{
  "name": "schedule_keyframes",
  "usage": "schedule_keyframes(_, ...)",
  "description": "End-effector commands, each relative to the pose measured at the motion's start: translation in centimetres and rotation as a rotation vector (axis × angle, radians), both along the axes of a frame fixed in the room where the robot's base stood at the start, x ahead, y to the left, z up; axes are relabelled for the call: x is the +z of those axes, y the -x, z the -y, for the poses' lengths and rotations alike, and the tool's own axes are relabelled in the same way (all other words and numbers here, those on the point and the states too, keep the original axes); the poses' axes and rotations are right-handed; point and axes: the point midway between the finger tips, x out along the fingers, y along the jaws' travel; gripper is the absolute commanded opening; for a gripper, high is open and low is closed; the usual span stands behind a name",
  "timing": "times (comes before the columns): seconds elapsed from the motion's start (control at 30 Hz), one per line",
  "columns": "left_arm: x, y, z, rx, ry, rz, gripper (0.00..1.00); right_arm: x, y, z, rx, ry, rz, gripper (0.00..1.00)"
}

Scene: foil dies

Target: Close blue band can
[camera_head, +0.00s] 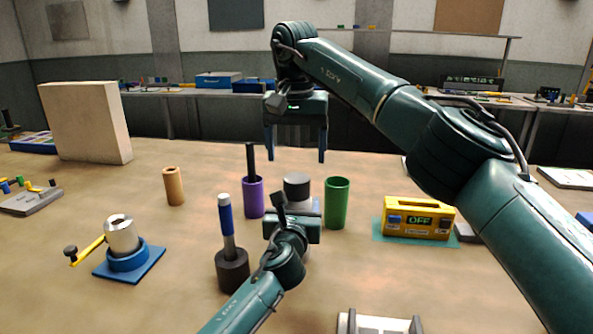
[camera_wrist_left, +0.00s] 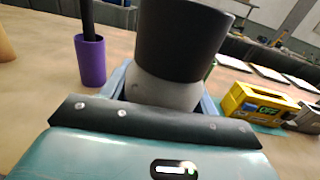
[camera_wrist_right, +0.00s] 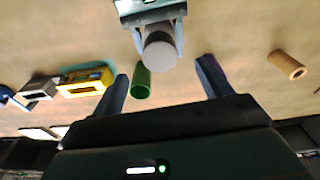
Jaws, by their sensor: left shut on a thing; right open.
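A can-like cylinder with a dark grey upper part and a paler lower body (camera_head: 297,183) stands upright near the table's middle. My left gripper (camera_head: 298,207) is shut around its pale lower body, which also shows in the left wrist view (camera_wrist_left: 165,91). I see no clear blue band; fingers and wrist hide part of the body. My right gripper (camera_head: 296,157) is open and empty, pointing down, high above the cylinder. In the right wrist view the cylinder's round grey top (camera_wrist_right: 160,54) lies between and beyond the open fingers.
A purple holder (camera_head: 253,198) with a black rod and a green cup (camera_head: 336,203) flank the cylinder closely. A blue-handled tool (camera_head: 225,215) stands in a dark round base. A yellow box (camera_head: 416,219) reads OFF. A silver can (camera_head: 121,235) sits in a blue fixture (camera_head: 129,262).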

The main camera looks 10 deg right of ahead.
Motion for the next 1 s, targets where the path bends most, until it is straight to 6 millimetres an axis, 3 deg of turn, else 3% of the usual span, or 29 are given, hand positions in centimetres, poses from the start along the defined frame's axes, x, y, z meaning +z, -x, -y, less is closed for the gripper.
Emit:
schedule_keyframes(0.1,0.0,0.0,0.0,0.000,0.000,-0.001,0.18,2.6,0.3,-0.1,-0.002,0.002,0.003,0.78)
schedule_keyframes(0.3,0.0,0.0,0.0,0.000,0.000,-0.001,0.18,4.5,0.5,-0.2,-0.001,0.002,-0.001,0.78)
schedule_keyframes(0.7,0.0,0.0,0.0,0.000,0.000,-0.001,0.18,5.0,0.6,-0.2,0.001,0.001,-0.001,0.78)
schedule_keyframes(0.73,0.0,0.0,0.0,0.000,0.000,-0.001,0.61,5.0,0.6,-0.2,0.001,0.001,-0.001,0.78)
schedule_keyframes(1.0,0.0,0.0,0.0,0.000,0.000,-0.001,0.83,5.0,0.6,-0.2,0.000,0.001,-0.001,0.78)
